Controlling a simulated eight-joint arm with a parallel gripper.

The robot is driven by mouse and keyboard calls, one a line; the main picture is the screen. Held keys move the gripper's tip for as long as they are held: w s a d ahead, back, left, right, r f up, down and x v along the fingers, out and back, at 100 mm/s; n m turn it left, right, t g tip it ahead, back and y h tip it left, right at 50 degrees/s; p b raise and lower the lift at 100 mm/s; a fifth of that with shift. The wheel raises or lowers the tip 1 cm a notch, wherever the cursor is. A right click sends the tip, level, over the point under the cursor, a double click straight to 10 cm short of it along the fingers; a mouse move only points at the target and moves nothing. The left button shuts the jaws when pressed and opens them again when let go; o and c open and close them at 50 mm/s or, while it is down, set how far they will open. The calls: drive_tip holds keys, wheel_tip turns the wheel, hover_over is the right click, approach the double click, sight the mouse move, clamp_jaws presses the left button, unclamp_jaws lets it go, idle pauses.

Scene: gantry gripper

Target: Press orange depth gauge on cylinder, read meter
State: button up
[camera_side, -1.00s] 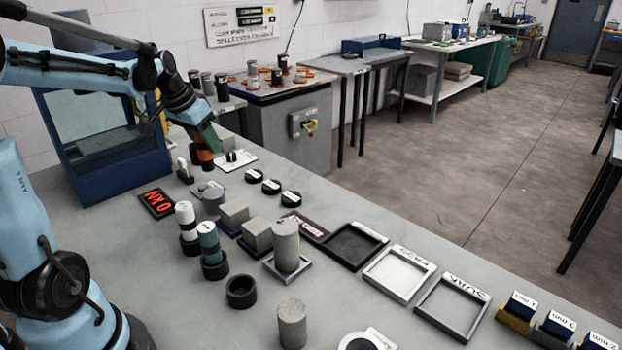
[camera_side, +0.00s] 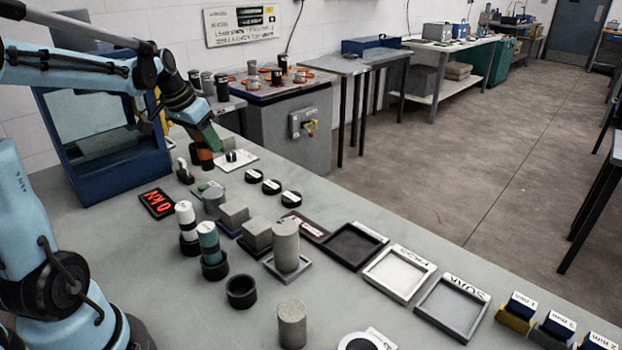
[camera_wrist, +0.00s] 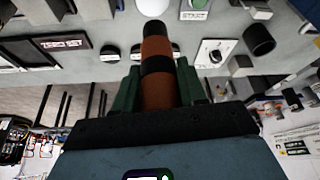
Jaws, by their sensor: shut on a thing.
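My gripper (camera_side: 207,148) is at the back left of the bench in the side view, shut on the orange depth gauge (camera_wrist: 157,88). In the wrist view the gauge is orange with a black band and a black end. That end points at the bench side; I cannot tell whether it touches anything. A grey cylinder (camera_side: 286,246) stands upright on a square plate, well to the right of my gripper. Another grey cylinder (camera_side: 292,324) stands at the front. A black meter (camera_side: 157,203) shows red characters that look like "0 KN".
A blue-framed box (camera_side: 105,150) stands left of my gripper. Grey cubes (camera_side: 233,213), black discs (camera_side: 271,187) and teal and white capped cylinders (camera_side: 208,240) stand between. Shallow trays (camera_side: 400,274) lie to the right.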

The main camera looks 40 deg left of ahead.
idle(0.4)
drive_tip(key=w+d+r+m+h, duration=0.1)
drive_tip(key=d+m, duration=0.1)
drive_tip(key=d, duration=0.4)
drive_tip(key=w+d+r+m, duration=0.2)
drive_tip(key=d, duration=0.4)
wheel_tip(320, 180, up, 2)
drive_tip(key=m+h, duration=0.2)
drive_tip(key=m, duration=0.3)
hover_over(288, 226)
drive_tip(key=shift+g, duration=0.4)
drive_tip(key=shift+f, duration=2.65)
drive_tip(key=shift+f, duration=0.6)
drive_tip(key=shift+r, duration=3.55)
